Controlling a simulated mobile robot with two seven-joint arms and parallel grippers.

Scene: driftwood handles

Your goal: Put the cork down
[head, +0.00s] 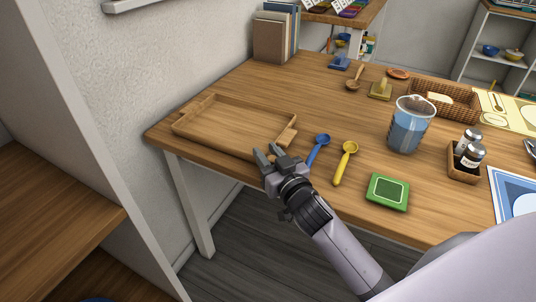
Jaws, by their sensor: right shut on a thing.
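My right gripper (269,155) is at the front edge of the wooden table, beside the front right corner of a wooden tray (225,123). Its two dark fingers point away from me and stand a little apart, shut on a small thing. I cannot make out the cork clearly; the fingers hide what is between them. The tray has chunky wooden handles at its left and right ends and looks empty. My left gripper is not in view.
A blue scoop (318,149) and a yellow scoop (345,162) lie just right of the gripper. Bare table (300,95) lies behind the tray.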

